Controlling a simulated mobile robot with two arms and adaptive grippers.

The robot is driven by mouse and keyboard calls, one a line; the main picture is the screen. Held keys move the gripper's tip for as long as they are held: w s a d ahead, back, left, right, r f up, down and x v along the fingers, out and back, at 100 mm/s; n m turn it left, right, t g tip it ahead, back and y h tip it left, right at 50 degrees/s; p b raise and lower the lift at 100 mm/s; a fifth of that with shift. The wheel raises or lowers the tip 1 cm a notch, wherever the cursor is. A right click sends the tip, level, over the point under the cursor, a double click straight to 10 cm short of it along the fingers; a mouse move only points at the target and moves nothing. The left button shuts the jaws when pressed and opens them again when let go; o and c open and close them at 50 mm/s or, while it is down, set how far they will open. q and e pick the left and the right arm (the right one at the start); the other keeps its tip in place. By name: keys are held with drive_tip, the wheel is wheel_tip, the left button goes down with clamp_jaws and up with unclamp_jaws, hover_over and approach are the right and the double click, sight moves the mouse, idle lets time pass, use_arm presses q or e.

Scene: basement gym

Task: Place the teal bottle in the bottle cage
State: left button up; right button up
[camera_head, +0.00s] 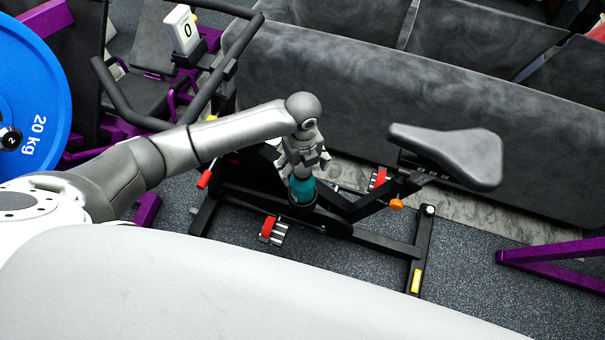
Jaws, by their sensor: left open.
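The teal bottle (302,189) stands about upright in the middle of the exercise bike's frame, with its lower end inside a dark ring-like holder that looks like the bottle cage (303,206). How deep it sits in the cage is hard to tell. My left gripper (303,168) points down right above the bottle, with its fingers spread open around or just over the bottle's top. The gripper hides the upper part of the bottle. My right gripper is not in view.
The bike's saddle (450,152) juts out to the right, and its handlebar (150,118) is at the upper left. Red pedals (268,228) flank the frame. A blue weight plate (35,95) is at far left. Grey padded panels (400,90) stand behind. Open floor (480,285) lies at lower right.

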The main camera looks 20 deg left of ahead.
use_arm(q)
wheel_tip(320, 180, up, 6)
drive_tip(key=shift+r, duration=0.1)
idle(0.6)
